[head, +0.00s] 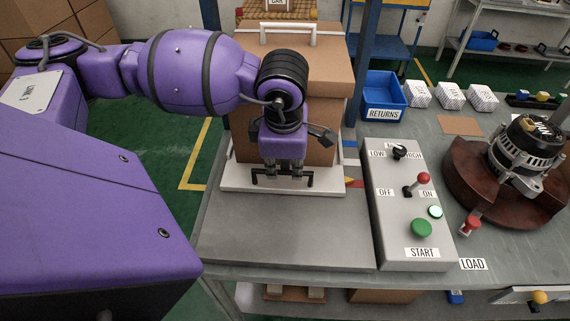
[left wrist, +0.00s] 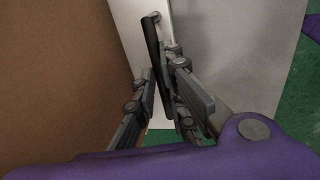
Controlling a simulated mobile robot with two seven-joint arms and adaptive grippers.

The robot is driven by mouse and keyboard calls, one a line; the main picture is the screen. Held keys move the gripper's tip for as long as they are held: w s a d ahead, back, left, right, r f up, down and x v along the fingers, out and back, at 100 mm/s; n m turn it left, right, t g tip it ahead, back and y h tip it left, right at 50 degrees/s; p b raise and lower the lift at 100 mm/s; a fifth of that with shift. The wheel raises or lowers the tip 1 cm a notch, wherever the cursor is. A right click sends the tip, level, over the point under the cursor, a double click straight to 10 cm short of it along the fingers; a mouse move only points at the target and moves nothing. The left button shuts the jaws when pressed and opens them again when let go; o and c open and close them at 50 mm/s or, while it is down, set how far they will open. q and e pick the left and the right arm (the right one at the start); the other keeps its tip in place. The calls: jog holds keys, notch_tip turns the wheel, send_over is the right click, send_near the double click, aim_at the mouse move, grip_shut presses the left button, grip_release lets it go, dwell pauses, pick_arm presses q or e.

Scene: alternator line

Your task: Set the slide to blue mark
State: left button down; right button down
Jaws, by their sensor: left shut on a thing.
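The slide is a white plate (head: 215,179) with a black bar handle (head: 256,178) along its front, and a cardboard box stands on it. My left gripper (head: 283,174) points down at the handle's middle and is shut on it. In the left wrist view the fingers (left wrist: 165,95) close around the dark handle (left wrist: 151,40), with the white plate (left wrist: 130,30) beside it. Which mark the slide lines up with is hard to tell. My right gripper is not in view.
The cardboard box (head: 322,75) fills the space behind the handle. A grey control box (head: 385,230) with switches and a green button stands close on the right. A blue returns bin (head: 383,100) and an alternator (head: 525,150) on a round brown stand lie farther right.

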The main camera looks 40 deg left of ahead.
pick_arm(q)
jog(key=shift+w, duration=0.1)
